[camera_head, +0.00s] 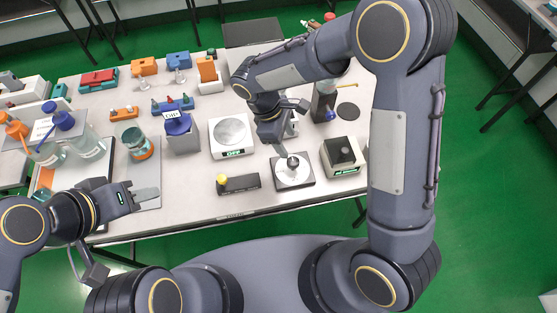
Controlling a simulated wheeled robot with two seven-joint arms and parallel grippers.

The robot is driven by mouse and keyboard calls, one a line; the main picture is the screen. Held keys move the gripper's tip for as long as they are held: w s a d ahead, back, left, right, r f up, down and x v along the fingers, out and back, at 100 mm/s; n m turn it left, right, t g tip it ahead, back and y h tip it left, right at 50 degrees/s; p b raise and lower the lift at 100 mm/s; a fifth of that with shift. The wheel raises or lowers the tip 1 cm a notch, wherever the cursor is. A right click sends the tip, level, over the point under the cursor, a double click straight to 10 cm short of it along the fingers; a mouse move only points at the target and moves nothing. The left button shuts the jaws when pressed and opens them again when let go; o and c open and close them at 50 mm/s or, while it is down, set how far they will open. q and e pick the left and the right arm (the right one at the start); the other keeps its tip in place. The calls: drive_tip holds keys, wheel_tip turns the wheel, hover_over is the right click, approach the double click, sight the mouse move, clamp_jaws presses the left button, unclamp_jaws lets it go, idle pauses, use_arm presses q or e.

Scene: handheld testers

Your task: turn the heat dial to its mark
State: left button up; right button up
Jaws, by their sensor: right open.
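A small tester with a white round face (293,180) stands near the front edge of the table. A dark knob (292,162) stands up from its middle, and I take this to be the heat dial. My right gripper (287,152) points down over the tester, its fingers at or just above the knob. It is open, but whether the fingers touch the knob is hard to see. The gripper hides part of the face, and I cannot make out the mark. My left gripper (148,196) is low at the table's front left, apart from the tester.
A box with a yellow knob (222,180) stands left of the tester, and a dark-topped box (345,152) stands to its right. A white scale (230,136) is behind. Glass flasks (88,145) and a jar (138,146) stand at the left.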

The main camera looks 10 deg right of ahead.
sight(292, 161)
drive_tip(key=shift+n+h, duration=0.3)
drive_tip(key=shift+n, duration=0.1)
drive_tip(key=x, duration=0.3)
drive_tip(key=a+x, duration=0.1)
drive_tip(key=x, duration=0.1)
drive_tip(key=p+x, duration=0.1)
drive_tip(key=x, duration=0.2)
drive_tip(key=shift+w+a+f, duration=0.1)
drive_tip(key=shift+a+f, duration=0.15)
drive_tip(key=shift+f, duration=0.4)
drive_tip(key=c, duration=1)
drive_tip(key=shift+o, duration=0.2)
